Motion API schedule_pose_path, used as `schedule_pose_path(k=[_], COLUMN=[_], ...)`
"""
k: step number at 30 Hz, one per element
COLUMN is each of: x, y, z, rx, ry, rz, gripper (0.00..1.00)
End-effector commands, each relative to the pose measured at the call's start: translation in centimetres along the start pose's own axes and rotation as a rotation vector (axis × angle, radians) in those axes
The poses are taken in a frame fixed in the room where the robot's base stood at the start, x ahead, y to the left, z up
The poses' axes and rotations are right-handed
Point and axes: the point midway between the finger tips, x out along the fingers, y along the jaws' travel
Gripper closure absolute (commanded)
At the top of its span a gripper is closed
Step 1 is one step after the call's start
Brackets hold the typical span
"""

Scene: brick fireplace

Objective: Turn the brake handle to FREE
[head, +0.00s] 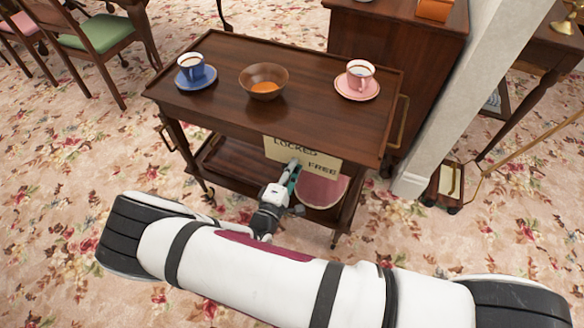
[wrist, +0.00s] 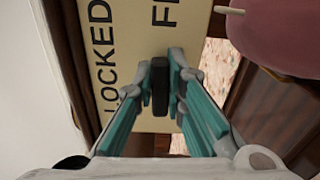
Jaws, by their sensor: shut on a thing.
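The tea trolley (head: 200,115) is dark wood. A cream sign (head: 325,170) hangs at its front edge, with LOCKED at the upper left and FREE at the lower right. In the wrist view the sign (wrist: 135,110) appears turned on its side. The dark brake handle (wrist: 160,88) stands in front of the sign, between my teal finger pads. In the head view my gripper (head: 292,172) reaches the sign's lower left part and hides the handle. My gripper is shut on the handle. The handle's exact angle is hard to tell.
On the trolley top stand a blue cup (head: 193,67) on a saucer, a brown bowl (head: 264,82) and a pink cup (head: 359,75) on a saucer. A round pink thing (head: 322,188) lies on the lower shelf. A white pillar (head: 440,105) stands at right.

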Motion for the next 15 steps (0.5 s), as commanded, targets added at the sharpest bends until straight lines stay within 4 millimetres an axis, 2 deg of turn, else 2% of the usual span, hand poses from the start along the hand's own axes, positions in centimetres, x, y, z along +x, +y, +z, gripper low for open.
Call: schedule_pose_path(k=[2, 3, 5, 15], x=[-0.15, -0.15, -0.14, -0.26], y=[-0.19, -0.19, -0.17, -0.07], z=[0.04, 0.04, 0.04, -0.01], rx=[-0.002, -0.002, -0.002, -0.001], ry=[0.000, 0.000, 0.000, 0.000], rz=[-0.005, -0.005, -0.005, -0.002], gripper=[1.00, 0.79, 0.68, 0.68])
